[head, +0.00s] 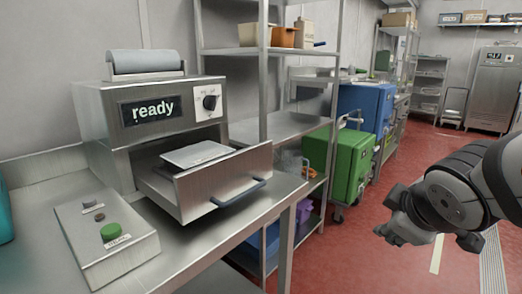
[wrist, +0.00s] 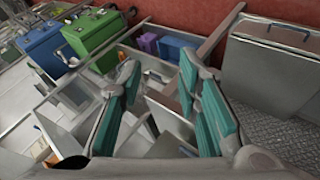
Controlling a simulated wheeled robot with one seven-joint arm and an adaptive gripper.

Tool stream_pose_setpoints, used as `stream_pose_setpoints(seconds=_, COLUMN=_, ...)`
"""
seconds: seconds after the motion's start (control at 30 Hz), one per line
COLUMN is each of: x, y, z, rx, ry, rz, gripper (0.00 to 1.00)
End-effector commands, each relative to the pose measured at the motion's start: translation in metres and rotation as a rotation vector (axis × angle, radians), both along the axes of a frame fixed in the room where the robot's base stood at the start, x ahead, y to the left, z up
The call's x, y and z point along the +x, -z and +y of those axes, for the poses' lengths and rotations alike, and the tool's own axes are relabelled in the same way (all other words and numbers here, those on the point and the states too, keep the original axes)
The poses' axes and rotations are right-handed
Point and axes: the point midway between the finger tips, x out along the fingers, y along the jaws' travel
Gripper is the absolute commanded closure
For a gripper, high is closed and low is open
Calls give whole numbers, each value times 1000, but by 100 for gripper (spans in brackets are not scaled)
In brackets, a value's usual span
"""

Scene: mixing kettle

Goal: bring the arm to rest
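My arm (head: 455,200) reaches in from the right edge of the head view, over the red floor and clear of the steel bench. Its gripper is hard to make out there. In the wrist view my gripper (wrist: 160,78) shows two teal-padded fingers spread apart with nothing held between them. Shelving and purple and blue items show beyond the fingers. A steel machine (head: 150,110) on the bench reads "ready". Its drawer (head: 225,180) is pulled out, with a flat grey plate (head: 197,154) at its top.
A control box (head: 105,240) with a green button (head: 113,232) sits on the bench (head: 210,250) front left. Red floor (head: 385,195) is open between the bins and my arm.

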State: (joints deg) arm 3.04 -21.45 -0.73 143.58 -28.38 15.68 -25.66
Motion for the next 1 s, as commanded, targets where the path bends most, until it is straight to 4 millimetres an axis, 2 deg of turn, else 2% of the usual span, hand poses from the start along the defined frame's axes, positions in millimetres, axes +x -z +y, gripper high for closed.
stream_pose_setpoints(seconds=0.03, x=-21, y=0, z=-3, rx=46, ry=83, rz=35, gripper=69)
stream_pose_setpoints(seconds=0.13, x=-68, y=6, z=-5, rx=155, ry=262, rz=129, gripper=69)
stream_pose_setpoints(seconds=0.3, x=-141, y=16, z=8, rx=311, ry=494, rz=285, gripper=69)
stream_pose_setpoints(seconds=0.6, x=-230, y=22, z=40, rx=477, ry=725, rz=499, gripper=69)
stream_pose_setpoints(seconds=0.7, x=-253, y=18, z=50, rx=513, ry=773, rz=557, gripper=69)
stream_pose_setpoints(seconds=1.0, x=-245, y=-29, z=49, rx=528, ry=745, rz=493, gripper=69)
